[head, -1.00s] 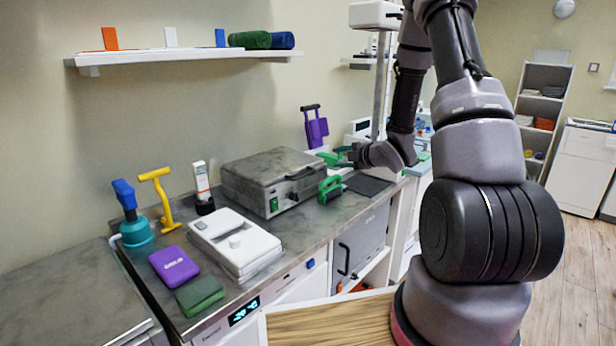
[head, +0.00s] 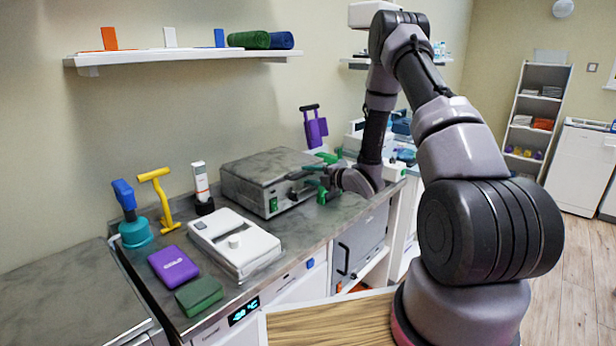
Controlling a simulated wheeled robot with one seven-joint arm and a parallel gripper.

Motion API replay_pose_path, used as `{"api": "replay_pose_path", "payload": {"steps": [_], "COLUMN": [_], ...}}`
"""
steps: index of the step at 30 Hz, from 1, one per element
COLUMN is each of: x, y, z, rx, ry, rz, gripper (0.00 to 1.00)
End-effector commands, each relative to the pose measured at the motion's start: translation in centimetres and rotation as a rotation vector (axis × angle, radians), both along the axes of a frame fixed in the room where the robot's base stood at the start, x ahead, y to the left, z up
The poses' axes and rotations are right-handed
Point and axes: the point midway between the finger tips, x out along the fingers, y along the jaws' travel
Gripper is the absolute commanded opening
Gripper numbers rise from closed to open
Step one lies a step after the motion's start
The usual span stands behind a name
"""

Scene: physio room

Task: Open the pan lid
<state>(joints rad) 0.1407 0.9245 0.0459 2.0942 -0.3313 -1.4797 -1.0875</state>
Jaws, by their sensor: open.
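The pan is a grey metal box (head: 240,190) on the counter, with a flat, mottled grey lid (head: 262,165) that is shut. A dark handle sits at its front right, partly hidden by my gripper. My gripper (head: 308,180), with dark and green fingers, is open at the handle's right end. I cannot tell whether the fingers touch the handle or are around it.
A white device (head: 234,240), a purple pack (head: 173,265) and a green pack (head: 199,295) lie left of the pan. Yellow (head: 160,195) and blue-teal (head: 132,215) tools stand behind them. A purple item (head: 315,130) is behind the gripper. A shelf (head: 180,58) hangs above.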

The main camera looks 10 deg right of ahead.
Motion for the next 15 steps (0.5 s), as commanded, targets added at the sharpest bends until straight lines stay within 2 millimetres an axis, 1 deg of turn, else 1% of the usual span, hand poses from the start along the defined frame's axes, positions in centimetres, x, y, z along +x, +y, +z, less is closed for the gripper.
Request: {"api": "replay_pose_path", "payload": {"steps": [4, 12, 14, 15], "x": [0.67, 0.74, 0.74, 0.74], "y": [0.46, 0.52, 0.52, 0.52], "z": [-0.19, -0.21, -0.21, -0.21], "rx": [0.0, 0.0, 0.0, 0.0], "ry": [0.001, 0.001, 0.001, 0.001], "rz": [-0.001, -0.001, -0.001, -0.001], "gripper": [0.47, 0.47, 0.24, 0.09]}}
